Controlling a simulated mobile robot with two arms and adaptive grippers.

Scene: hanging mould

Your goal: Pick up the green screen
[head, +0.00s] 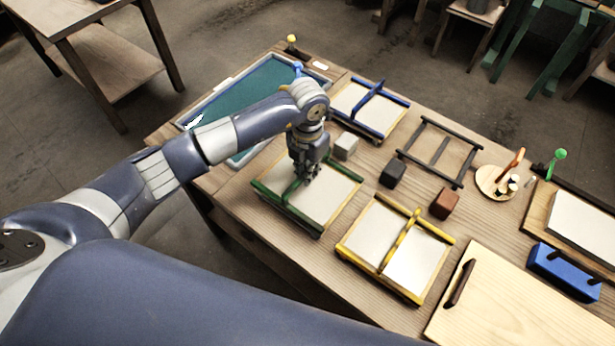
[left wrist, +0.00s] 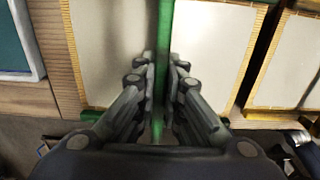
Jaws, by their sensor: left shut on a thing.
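The green screen (head: 333,194) is a flat framed mesh with a green bar handle across its middle. It lies on the wooden table, left of the yellow screen (head: 385,229). My left gripper (head: 305,178) comes down from above onto the handle and is shut on it. In the left wrist view the green handle (left wrist: 165,40) runs between the two fingers of the gripper (left wrist: 160,75), with pale mesh (left wrist: 208,50) on both sides. I cannot tell whether the frame is clear of the table. My right gripper is not in view.
A blue screen (head: 352,108) lies behind the green one. A teal-lined vat (head: 240,98) is at the back left. Grey (head: 346,146), black (head: 393,173) and brown (head: 444,203) blocks and a dark rack (head: 424,153) stand to the right. A pale board (head: 500,305) lies at the front right.

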